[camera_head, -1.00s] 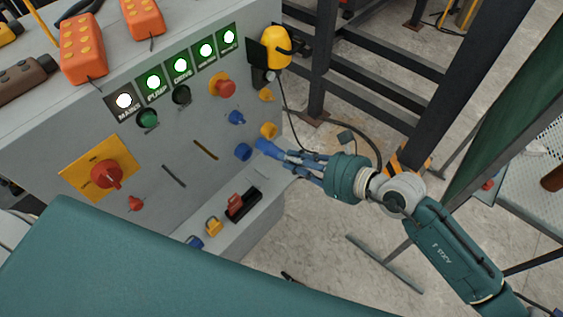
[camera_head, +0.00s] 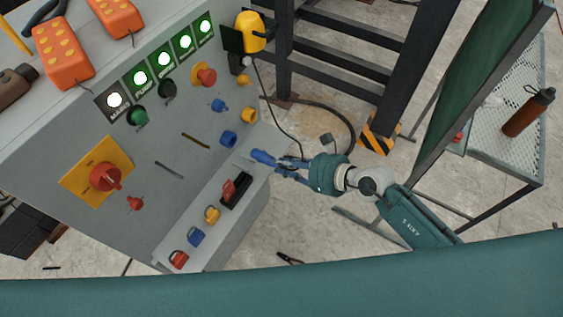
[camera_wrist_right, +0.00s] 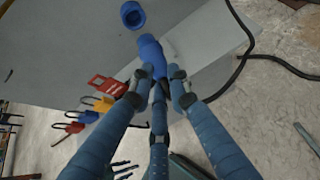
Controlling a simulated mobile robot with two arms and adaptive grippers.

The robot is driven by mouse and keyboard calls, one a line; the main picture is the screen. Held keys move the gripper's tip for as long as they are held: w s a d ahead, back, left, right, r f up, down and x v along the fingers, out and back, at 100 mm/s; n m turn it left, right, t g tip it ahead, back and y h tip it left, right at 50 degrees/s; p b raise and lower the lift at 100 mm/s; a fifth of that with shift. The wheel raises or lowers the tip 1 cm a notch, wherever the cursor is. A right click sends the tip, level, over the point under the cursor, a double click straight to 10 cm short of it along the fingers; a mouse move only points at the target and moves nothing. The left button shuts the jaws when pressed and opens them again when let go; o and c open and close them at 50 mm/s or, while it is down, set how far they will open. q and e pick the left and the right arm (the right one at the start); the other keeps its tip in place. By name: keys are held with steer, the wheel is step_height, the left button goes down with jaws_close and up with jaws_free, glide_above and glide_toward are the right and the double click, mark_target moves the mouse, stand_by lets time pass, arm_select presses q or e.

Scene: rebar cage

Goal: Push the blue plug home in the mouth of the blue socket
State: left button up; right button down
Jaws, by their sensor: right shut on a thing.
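The blue socket (camera_head: 229,139) is a short ring on the grey panel, its dark mouth open. It also shows at the top of the wrist view (camera_wrist_right: 132,14). My right gripper (camera_head: 283,164) is shut on the blue plug (camera_head: 262,157), and its fingers close around the plug's rear in the wrist view (camera_wrist_right: 160,80). The plug (camera_wrist_right: 151,52) is apart from the socket, to its lower right in the head view, with its front end toward the panel. A dark cable shows beside the plug in the wrist view.
A yellow socket (camera_head: 249,115) and a small blue fitting (camera_head: 218,105) are near the blue socket. Below, a ledge (camera_head: 215,195) carries red, blue and yellow padlocks. A dark steel frame (camera_head: 345,60) stands behind.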

mark_target(254, 151)
steer(key=w+a, duration=0.1)
steer(key=a, duration=0.1)
steer(key=shift+w+a+r, duration=0.2)
steer(key=shift+w+a, duration=0.1)
steer(key=shift+w, duration=0.1)
steer(key=shift+w+a, duration=0.25)
steer(key=shift+a, duration=0.05)
steer(key=shift+w+a+f+p, duration=0.1)
steer(key=shift+w+a+p, duration=0.2)
steer(key=shift+a, duration=0.2)
arm_select(q)
steer(key=shift+s+a+r, duration=0.3)
steer(key=shift+s+a, duration=0.3)
steer(key=shift+s, duration=0.2)
arm_select(e)
steer(key=shift+w+a, duration=0.25)
steer(key=shift+a, duration=0.05)
arm_select(q)
steer(key=shift+s+r, duration=0.15)
steer(key=shift+s, duration=0.1)
steer(key=shift+r+p, duration=0.3)
steer(key=shift+p, duration=0.2)
steer(key=shift+d+r, duration=0.1)
steer(key=shift+r, duration=0.05)
arm_select(e)
steer(key=shift+w+a, duration=0.55)
steer(key=shift+a, duration=0.2)
steer(key=shift+w+a, duration=0.5)
steer(key=shift+a, duration=0.25)
